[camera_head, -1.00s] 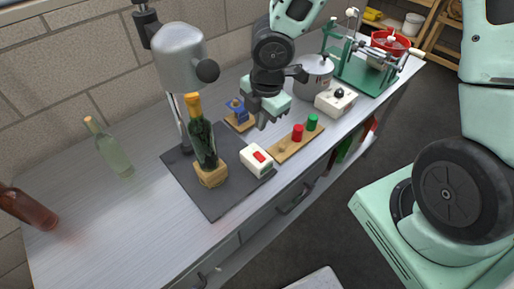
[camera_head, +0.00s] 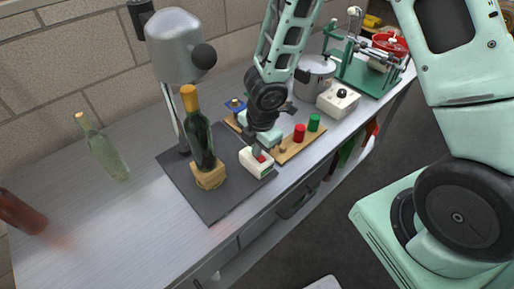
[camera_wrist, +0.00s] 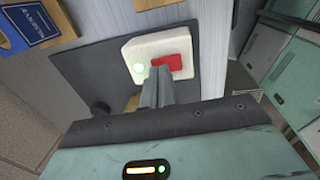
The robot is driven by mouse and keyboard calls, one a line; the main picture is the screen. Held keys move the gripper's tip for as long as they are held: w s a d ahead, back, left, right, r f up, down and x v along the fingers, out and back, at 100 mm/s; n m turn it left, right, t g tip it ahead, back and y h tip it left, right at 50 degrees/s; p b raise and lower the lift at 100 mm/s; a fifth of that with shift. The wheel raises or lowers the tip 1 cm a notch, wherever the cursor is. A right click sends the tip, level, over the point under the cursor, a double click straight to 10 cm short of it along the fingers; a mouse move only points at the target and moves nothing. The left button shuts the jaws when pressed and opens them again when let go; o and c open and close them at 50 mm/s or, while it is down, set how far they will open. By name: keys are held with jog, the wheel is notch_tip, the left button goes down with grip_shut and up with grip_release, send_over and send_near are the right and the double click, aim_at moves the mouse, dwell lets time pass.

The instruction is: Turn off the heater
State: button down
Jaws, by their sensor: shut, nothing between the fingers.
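A white switch box (camera_head: 257,167) with a red rocker switch (camera_wrist: 172,63) sits at the right front edge of a dark mat (camera_head: 215,206). A grey heater head (camera_head: 173,48) on a stand hangs above and behind the mat. My gripper (camera_head: 259,151) is shut and empty, pointing down over the box and hiding part of it. In the wrist view its fingertips (camera_wrist: 155,87) are close to the rocker; I cannot tell whether they touch.
A green bottle (camera_head: 200,138) stands in a wooden block on the mat. A board with red and green cylinders (camera_head: 299,133) lies to the right. Behind it are a pot (camera_head: 314,80) and a white knob box (camera_head: 338,101).

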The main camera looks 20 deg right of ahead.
jog(key=shift+f, duration=0.25)
jog(key=shift+s+f+b, duration=0.1)
jog(key=shift+b, duration=0.25)
